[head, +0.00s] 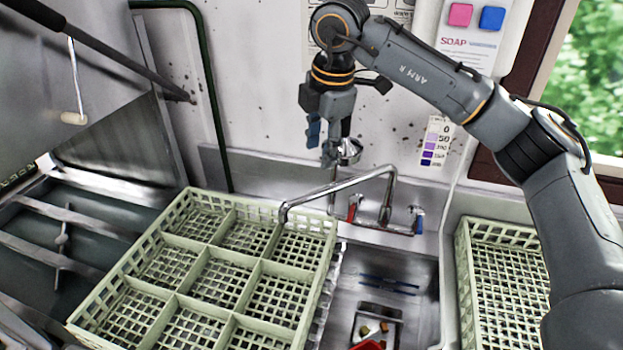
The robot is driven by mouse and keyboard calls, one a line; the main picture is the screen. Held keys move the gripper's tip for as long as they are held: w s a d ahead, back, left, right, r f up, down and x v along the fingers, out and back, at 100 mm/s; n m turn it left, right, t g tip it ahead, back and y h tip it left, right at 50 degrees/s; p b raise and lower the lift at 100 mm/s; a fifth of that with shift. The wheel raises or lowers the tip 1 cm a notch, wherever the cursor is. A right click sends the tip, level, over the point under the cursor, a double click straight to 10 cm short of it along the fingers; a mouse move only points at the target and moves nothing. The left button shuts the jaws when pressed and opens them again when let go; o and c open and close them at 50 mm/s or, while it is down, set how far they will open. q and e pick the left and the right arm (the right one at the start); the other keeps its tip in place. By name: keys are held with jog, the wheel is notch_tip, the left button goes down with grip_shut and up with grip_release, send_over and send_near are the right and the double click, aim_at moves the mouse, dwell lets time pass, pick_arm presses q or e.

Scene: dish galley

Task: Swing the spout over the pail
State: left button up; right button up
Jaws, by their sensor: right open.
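The chrome spout (340,184) rises from the tap base between a red-marked handle and a blue-marked one (417,219). It reaches left, and its down-turned tip ends over the right part of the green rack. My right gripper (322,150) is open and empty, pointing down above and behind the spout, apart from it as far as I can tell. A shiny metal piece (349,151) shows beside its fingers. I cannot make out a pail; a small red object (368,346) is cut off at the bottom edge in the sink. My left gripper is out of view.
The pale green divided rack (193,255) stands left of the sink basin (408,290). A metal drain tray with scraps (391,312) lies in the basin. Another green crate (464,265) stands right. A soap dispenser (455,40) hangs on the wall.

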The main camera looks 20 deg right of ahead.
jog(key=p, duration=0.2)
send_over(314, 192)
jog(key=s, duration=0.2)
notch_tip(314, 192, down, 5)
jog(key=f+p, duration=0.1)
jog(key=f, duration=0.1)
jog(key=w+f, duration=0.1)
jog(key=f+p, duration=0.1)
jog(key=f, duration=0.1)
jog(key=shift+w+d+f+p, duration=0.1)
jog(key=shift+w+f+p, duration=0.2)
jog(key=shift+w+f, duration=0.05)
jog(key=shift+f, duration=0.6)
grip_shut()
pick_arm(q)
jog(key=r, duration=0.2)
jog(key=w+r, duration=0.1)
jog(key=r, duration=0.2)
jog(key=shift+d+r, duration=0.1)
